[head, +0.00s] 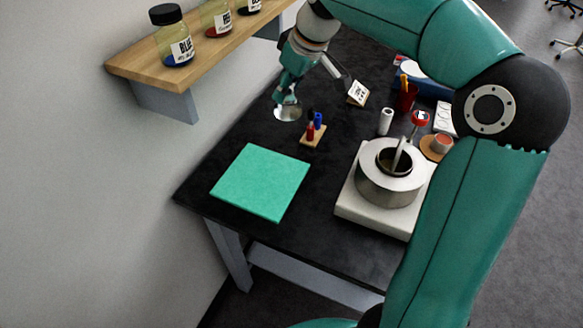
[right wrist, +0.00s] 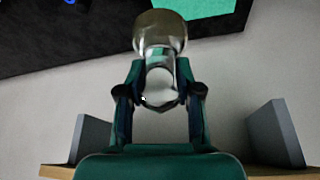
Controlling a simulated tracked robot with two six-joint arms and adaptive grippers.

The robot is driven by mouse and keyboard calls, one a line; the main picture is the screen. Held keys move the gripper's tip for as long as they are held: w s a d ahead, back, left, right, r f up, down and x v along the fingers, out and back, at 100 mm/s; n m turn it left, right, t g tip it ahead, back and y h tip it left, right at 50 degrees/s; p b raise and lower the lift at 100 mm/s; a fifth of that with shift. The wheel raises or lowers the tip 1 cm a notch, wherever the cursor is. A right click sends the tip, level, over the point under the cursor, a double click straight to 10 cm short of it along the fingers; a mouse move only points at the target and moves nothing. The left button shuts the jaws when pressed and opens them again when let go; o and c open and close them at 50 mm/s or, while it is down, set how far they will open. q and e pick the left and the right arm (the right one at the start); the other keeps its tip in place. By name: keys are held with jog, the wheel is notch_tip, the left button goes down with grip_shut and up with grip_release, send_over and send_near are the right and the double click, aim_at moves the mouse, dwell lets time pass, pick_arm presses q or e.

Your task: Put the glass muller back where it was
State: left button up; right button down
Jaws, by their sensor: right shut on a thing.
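The glass muller (head: 287,111) is clear, with a narrow grip and a broad round foot. My right gripper (head: 288,86) is shut on its upper part and holds it foot down over the back left part of the black table, near the wall. In the right wrist view, the muller (right wrist: 160,32) stands out between the two fingers of the gripper (right wrist: 160,78), its wide foot away from me. I cannot tell whether the foot touches the table. My left gripper is not in view.
A green mat (head: 260,182) lies at the table's front left. A small wooden block with red and blue pieces (head: 313,133) stands near the muller. A metal pot (head: 390,175) on a white base is at right. A wooden shelf (head: 135,68) with jars juts from the wall.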

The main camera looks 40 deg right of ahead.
jog(key=shift+s+d+f, duration=0.15)
jog(key=shift+d+f, duration=0.1)
jog(key=shift+d, duration=0.1)
notch_tip(320, 180, down, 19)
jog(key=shift+f, duration=0.1)
jog(key=shift+f, duration=0.15)
jog(key=c, duration=0.8)
grip_release()
jog(key=shift+o, duration=0.2)
jog(key=v, duration=1.2)
jog(key=shift+r+b, duration=0.25)
jog(key=shift+b, duration=0.1)
